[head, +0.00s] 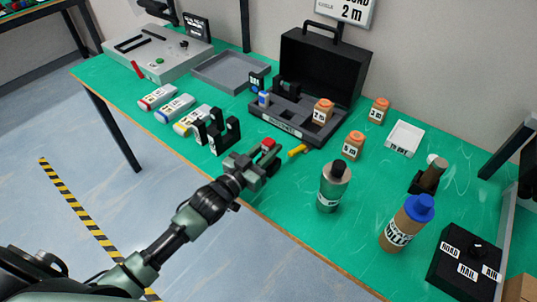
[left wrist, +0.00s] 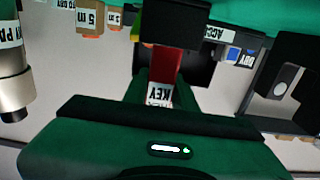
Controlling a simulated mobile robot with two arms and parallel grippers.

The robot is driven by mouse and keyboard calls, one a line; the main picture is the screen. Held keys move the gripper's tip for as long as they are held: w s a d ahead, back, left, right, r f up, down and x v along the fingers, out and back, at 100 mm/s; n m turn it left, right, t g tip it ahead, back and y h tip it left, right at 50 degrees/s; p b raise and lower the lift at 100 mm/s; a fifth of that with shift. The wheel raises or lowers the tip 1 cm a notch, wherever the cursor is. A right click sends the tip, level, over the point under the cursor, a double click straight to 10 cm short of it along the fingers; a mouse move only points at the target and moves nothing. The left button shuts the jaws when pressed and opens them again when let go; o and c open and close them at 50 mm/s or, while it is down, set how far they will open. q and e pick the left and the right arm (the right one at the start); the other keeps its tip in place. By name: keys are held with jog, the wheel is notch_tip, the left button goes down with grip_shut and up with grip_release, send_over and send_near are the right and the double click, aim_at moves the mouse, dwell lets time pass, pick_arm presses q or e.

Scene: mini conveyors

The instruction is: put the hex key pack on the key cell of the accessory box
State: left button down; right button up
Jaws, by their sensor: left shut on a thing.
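My left gripper (head: 262,151) is shut on the hex key pack (head: 268,143), a small red piece. In the left wrist view the red pack (left wrist: 160,92) with a white KEY label sits between the fingers. The gripper is at the table's front side, just in front of the accessory box (head: 284,131). This box is a black case with its lid raised and a white label on its front. It holds an orange-brown 5 m piece (head: 323,110) at right and a blue-and-white piece (head: 263,99) at left. I cannot make out which cell is the key cell.
A yellow piece (head: 297,150) lies before the box. A black pronged holder (head: 222,136) stands left of my gripper.

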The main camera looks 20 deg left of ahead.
pick_arm(q)
jog(key=shift+f, duration=1.35)
jog(key=shift+f, duration=0.2)
jog(key=c, duration=1.1)
grip_release()
